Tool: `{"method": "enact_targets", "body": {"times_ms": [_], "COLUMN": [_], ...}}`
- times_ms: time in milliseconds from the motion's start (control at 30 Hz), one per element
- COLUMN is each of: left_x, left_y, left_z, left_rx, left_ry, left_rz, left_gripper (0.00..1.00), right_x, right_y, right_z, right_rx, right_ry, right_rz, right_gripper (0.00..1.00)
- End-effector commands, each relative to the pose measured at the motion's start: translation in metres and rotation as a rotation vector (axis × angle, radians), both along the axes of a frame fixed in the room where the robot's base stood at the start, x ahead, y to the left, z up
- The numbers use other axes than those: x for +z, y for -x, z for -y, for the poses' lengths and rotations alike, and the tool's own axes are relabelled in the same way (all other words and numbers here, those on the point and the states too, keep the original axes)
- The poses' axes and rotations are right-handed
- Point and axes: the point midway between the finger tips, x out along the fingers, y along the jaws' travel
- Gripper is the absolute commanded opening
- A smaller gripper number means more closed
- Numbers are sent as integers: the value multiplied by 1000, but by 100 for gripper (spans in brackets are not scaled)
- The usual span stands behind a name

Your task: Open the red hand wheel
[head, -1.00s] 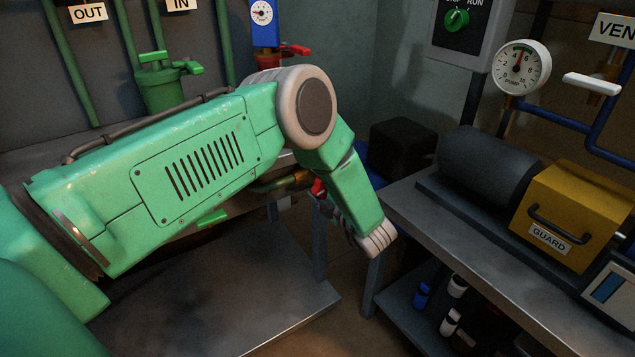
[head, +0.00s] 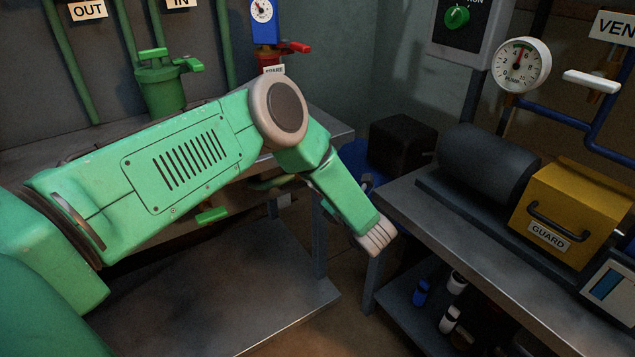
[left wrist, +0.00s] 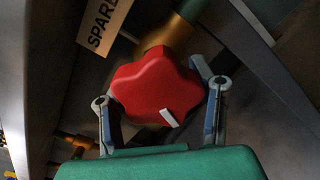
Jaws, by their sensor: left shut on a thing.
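The red hand wheel (left wrist: 158,88) is a lobed knob with a white mark on its face, on a brass stem (left wrist: 168,35) in the left wrist view. My left gripper (left wrist: 155,90) is shut on the wheel, with one grey finger against each side. In the head view my left arm reaches in from the left and ends in a pale wrist part (head: 376,236). The wheel and the fingertips are hidden there behind the arm. My right gripper is in neither view.
A "SPARE" label (left wrist: 103,22) is close beside the wheel. A metal bench (head: 430,215) with a yellow guard box (head: 570,215) stands at the right. A green valve (head: 160,85) and a red lever (head: 298,47) are at the back. Floor shows between the benches.

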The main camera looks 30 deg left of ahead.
Motion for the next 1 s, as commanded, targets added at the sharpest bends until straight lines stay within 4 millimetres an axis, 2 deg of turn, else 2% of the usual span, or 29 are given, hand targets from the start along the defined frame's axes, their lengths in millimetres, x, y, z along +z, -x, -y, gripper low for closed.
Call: {"method": "enact_targets", "body": {"times_ms": [33, 500, 1000], "left_x": [-8, -10, -9], "left_y": [3, 0, 0], "left_z": [2, 3, 4], "left_rx": [-1, -2, -2], "left_ry": [24, 150, 183], "left_rz": [24, 323, 403], "left_gripper": [21, 21, 21], "right_x": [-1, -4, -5], "right_y": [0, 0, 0], "right_z": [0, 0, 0], "right_rx": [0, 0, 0], "right_ry": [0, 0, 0], "right_rz": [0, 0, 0], "right_gripper": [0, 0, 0]}}
